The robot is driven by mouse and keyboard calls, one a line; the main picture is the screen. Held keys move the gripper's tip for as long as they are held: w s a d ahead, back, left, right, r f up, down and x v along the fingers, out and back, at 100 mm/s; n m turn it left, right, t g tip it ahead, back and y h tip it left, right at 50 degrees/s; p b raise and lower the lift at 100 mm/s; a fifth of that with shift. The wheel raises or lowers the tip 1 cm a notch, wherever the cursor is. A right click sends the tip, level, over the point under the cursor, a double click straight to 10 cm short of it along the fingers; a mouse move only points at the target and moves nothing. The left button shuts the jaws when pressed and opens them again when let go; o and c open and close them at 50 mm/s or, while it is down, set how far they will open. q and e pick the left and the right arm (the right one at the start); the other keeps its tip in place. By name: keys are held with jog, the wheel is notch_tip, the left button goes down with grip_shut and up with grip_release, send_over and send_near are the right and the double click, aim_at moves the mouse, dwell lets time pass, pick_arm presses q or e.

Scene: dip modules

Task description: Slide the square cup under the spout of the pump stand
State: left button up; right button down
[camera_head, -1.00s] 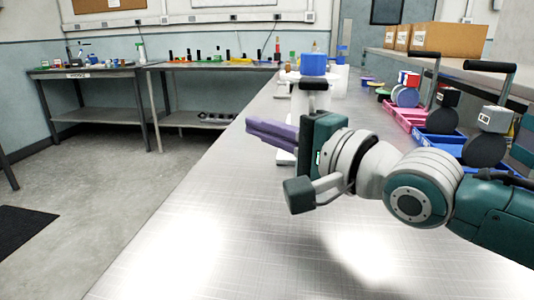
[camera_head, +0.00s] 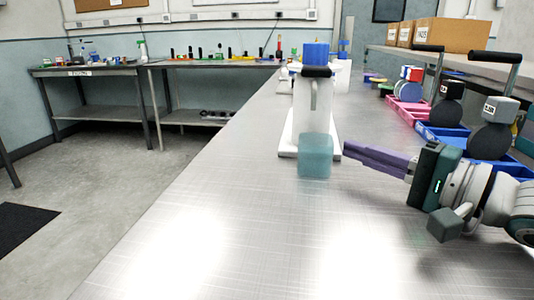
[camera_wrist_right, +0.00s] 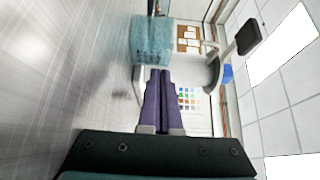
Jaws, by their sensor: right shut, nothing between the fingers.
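The square cup (camera_head: 315,157) is translucent teal and stands upright on the bench, in front of the white pump stand (camera_head: 303,110) and overlapping its base in the head view. The stand has a black-topped upper part above the cup; its spout cannot be made out clearly. My right gripper (camera_head: 346,148) is shut and empty, its purple fingers pointing left at the cup's right side. In the right wrist view the fingertips (camera_wrist_right: 160,72) lie very close to the cup (camera_wrist_right: 152,42); whether they touch it I cannot tell. My left gripper is out of view.
Blue trays (camera_head: 445,134) and a pink tray (camera_head: 408,110) line the bench's right side, with black-handled items beside them. A blue block-like top (camera_head: 315,53) shows behind the stand. The bench (camera_head: 230,190) is clear to the left and front.

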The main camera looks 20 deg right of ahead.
aim_at(315, 155)
jog(key=shift+w+a, duration=0.2)
jog(key=shift+a, duration=0.25)
jog(key=shift+w+a+p, duration=0.2)
jog(key=shift+a, duration=0.25)
jog(key=shift+w+a+p, duration=0.15)
jog(key=shift+w+a, duration=0.05)
jog(key=shift+a, duration=0.25)
jog(key=shift+r, duration=0.1)
